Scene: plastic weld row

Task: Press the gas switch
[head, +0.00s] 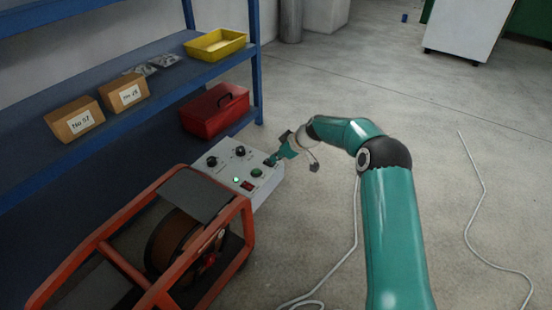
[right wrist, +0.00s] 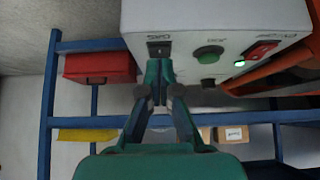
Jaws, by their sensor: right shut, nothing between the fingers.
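The grey control box (head: 222,172) stands at the end of the orange-framed machine. Its gas switch, a small black rocker (right wrist: 159,48) with a label beside it, shows in the right wrist view. In the head view the switch is hard to make out beside my gripper. My right gripper (head: 277,159) is shut and empty at the box's right edge. In the right wrist view its closed fingertips (right wrist: 159,66) are right at the edge of the black rocker. I cannot tell whether they touch it. My left gripper is not in view.
A green button (right wrist: 208,54) and a red switch (right wrist: 262,50) with a lit green lamp sit beside the rocker. The orange frame (head: 118,252) is close by. A blue shelf (head: 262,60) holds a red toolbox (head: 215,112). Floor at right has loose cables.

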